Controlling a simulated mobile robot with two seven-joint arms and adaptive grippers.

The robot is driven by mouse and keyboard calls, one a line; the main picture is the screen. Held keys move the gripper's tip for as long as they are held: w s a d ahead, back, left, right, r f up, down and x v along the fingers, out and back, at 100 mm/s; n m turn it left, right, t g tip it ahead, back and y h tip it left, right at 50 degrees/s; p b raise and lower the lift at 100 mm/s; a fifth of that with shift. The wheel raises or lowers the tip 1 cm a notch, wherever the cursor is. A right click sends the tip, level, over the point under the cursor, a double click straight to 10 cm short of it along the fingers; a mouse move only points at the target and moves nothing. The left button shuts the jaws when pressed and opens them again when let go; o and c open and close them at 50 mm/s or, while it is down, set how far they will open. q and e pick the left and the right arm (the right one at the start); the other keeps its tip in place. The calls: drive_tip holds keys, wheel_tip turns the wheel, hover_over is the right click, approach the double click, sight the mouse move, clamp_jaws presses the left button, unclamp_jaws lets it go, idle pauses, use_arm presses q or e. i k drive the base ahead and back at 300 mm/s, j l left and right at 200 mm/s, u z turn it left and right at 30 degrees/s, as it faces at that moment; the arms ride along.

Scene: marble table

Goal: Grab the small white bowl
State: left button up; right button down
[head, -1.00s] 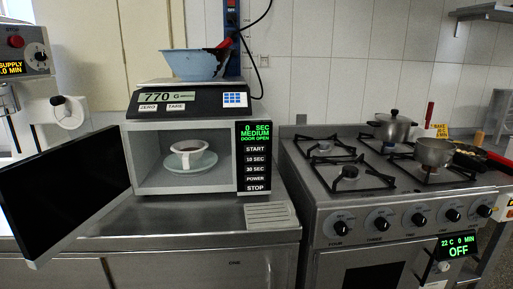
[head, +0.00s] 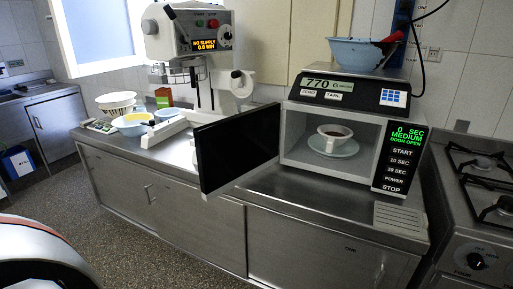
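Several bowl-like vessels are in the head view. A small white cup-like bowl (head: 333,143) with dark contents stands upright on a pale saucer (head: 345,152) inside the open microwave (head: 297,135). At the far left of the counter, a white ribbed bowl or basket (head: 116,99) stands behind a pale bowl with yellow inside (head: 133,124). I cannot tell which of these is the small white bowl. Neither of my grippers shows.
The microwave's dark door (head: 238,148) stands open over the counter (head: 230,181). A scale (head: 346,93) with a blue bowl (head: 361,54) sits on the microwave.

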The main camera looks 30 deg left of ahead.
sight(333, 139)
drive_tip(key=i+j+z, duration=0.2)
drive_tip(key=j, duration=0.85)
drive_tip(key=j+z, duration=0.2)
drive_tip(key=j, duration=0.8)
drive_tip(key=j+z, duration=0.2)
drive_tip(key=j, duration=0.85)
drive_tip(key=k+j+z, duration=0.2)
drive_tip(key=j, duration=0.8)
drive_tip(key=i+l, duration=0.1)
drive_tip(key=l, duration=0.4)
drive_tip(key=i+l, duration=0.1)
drive_tip(key=l, duration=0.35)
drive_tip(key=i+l, duration=0.1)
drive_tip(key=l, duration=0.4)
